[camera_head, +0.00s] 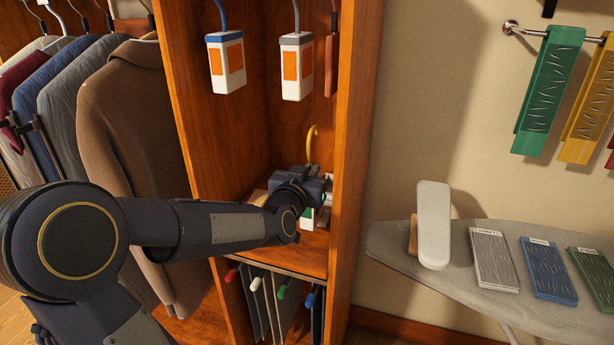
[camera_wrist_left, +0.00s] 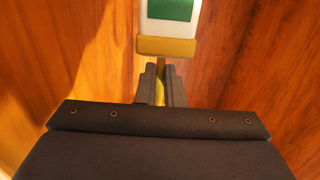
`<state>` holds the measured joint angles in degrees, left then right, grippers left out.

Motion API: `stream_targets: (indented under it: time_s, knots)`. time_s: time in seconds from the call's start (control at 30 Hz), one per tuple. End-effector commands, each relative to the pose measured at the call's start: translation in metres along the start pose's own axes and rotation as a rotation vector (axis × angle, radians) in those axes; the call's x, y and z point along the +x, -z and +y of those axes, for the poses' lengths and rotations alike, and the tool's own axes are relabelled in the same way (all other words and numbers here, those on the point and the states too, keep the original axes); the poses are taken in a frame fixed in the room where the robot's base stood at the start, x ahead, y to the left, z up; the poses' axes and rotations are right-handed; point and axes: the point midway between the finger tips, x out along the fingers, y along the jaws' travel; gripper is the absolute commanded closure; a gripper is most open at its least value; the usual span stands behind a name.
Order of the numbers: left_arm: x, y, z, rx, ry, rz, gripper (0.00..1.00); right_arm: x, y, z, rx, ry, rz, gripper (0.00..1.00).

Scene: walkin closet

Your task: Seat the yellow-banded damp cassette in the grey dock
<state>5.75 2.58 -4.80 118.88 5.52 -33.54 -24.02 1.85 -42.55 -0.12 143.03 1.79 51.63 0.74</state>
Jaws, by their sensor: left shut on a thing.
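The yellow-banded damp cassette is a white block with a green panel. In the wrist view its body (camera_wrist_left: 168,12) and yellow band (camera_wrist_left: 167,47) lie just beyond my fingers. My left gripper (camera_wrist_left: 160,88) is shut on the cassette's thin stem below the band. In the head view my left gripper (camera_head: 318,182) is inside the wooden compartment. The cassette's yellow hook (camera_head: 312,143) shows above it and part of its white and green body (camera_head: 307,217) below, the rest hidden by the gripper. I cannot make out the grey dock. My right gripper is not in view.
A blue-topped cassette (camera_head: 227,65) and a grey-topped one (camera_head: 297,68) hang above. The wooden upright (camera_head: 352,150) stands close on the right. Jackets (camera_head: 130,130) hang on the left. An ironing board (camera_head: 400,245) holds several flat items and a white upright piece (camera_head: 433,225).

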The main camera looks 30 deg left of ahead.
Motion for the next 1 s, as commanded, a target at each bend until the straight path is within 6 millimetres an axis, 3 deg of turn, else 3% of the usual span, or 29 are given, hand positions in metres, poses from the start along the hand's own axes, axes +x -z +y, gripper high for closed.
stream_targets:
  time_s: [1.0]
  knots:
    - [0.072, 0.005, 0.0, -0.001, 0.001, 0.003, 1.0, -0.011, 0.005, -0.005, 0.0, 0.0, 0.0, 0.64]
